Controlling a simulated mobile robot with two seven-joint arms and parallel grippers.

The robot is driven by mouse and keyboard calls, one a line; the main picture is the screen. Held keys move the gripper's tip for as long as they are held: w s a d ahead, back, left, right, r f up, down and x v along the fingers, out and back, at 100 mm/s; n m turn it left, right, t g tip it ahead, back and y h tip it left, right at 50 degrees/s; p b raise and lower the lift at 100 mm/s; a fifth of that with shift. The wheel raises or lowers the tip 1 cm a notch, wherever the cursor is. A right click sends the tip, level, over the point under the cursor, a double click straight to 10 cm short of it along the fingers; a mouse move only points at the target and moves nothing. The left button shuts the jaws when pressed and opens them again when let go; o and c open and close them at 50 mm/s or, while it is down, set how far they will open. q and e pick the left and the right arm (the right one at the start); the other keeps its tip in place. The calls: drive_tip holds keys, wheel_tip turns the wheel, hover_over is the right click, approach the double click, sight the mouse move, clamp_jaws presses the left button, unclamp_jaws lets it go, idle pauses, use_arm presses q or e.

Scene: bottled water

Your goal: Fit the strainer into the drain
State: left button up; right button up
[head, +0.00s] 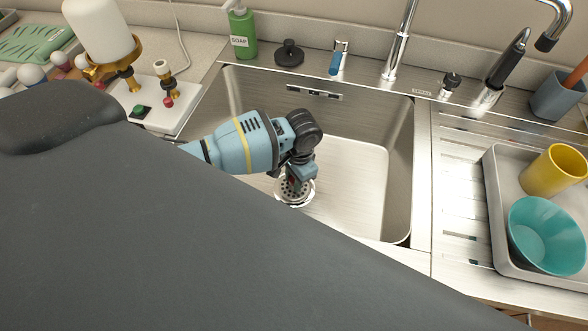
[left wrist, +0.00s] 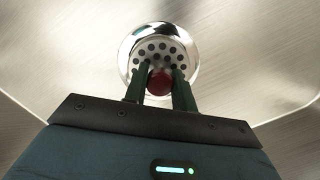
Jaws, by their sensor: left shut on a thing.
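The strainer (left wrist: 158,50) is a round metal disc with dark holes and a red knob (left wrist: 160,82). In the left wrist view my left gripper (left wrist: 160,88) has its two green fingers on either side of the knob, shut on it. The shiny chrome drain (left wrist: 128,48) rings the strainer. In the head view my left gripper (head: 293,181) points down into the sink, with the strainer (head: 284,189) below it, over the drain (head: 294,204). The strainer looks roughly centred in the ring; I cannot tell whether it is fully seated. My right gripper is not in view.
The steel sink (head: 360,170) is otherwise empty. A tap (head: 400,45), green soap bottle (head: 242,32) and black stopper (head: 289,53) stand along the back. A tray (head: 496,200) with a yellow cup (head: 552,172) and teal bowl (head: 545,235) is at right. My large dark arm link hides the front left.

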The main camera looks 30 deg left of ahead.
use_arm(q)
drive_tip(key=shift+s+f, duration=0.15)
drive_tip(key=shift+f, duration=0.65)
